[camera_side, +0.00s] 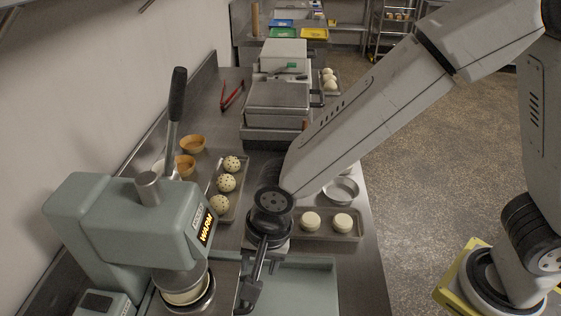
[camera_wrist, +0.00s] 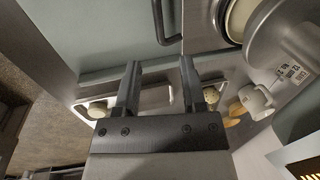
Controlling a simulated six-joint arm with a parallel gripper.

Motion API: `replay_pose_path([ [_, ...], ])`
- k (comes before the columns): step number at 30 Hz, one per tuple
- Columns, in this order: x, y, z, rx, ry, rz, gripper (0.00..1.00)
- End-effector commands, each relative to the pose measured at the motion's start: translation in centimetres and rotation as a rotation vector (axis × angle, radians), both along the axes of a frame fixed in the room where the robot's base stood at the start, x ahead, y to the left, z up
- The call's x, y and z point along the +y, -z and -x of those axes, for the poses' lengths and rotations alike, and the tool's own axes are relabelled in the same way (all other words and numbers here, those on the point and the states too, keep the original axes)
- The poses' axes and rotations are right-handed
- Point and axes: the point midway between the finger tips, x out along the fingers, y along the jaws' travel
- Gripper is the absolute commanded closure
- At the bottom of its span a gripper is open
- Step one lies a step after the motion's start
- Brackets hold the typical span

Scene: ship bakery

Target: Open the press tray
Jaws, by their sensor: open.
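The grey-green press (camera_side: 125,225) stands at the lower left in the side view, with a tall black lever and a lit "WARM" sign. Its steel tray (camera_side: 226,285) lies under the press head, with a round cream mould (camera_side: 187,290) on it. In the wrist view the tray (camera_wrist: 197,22) is at the top, and a black bar handle (camera_wrist: 158,24) sticks out from its left edge. My gripper (camera_wrist: 160,64) is open and empty, its fingertips just short of the handle in the picture. In the side view my gripper (camera_side: 252,290) points down beside the tray's right edge, partly hiding it.
A pale green surface (camera_side: 300,285) lies right of the tray. Behind are a tray (camera_side: 232,206) of speckled dough balls, a tray (camera_side: 327,238) with two pale rounds, a metal bowl (camera_side: 341,190), brown bowls (camera_side: 193,144), red tongs (camera_side: 232,95) and a closed grill (camera_side: 278,97).

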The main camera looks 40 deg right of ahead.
Motion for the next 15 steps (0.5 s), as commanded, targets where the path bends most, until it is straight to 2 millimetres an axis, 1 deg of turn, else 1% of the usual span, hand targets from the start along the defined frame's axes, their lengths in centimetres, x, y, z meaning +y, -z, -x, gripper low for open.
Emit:
replay_pose_path([
  [5,0.1,1.2,-0.1,0.001,0.000,0.001,0.47],
  [15,0.5,4.6,-0.5,0.002,0.000,0.002,0.47],
])
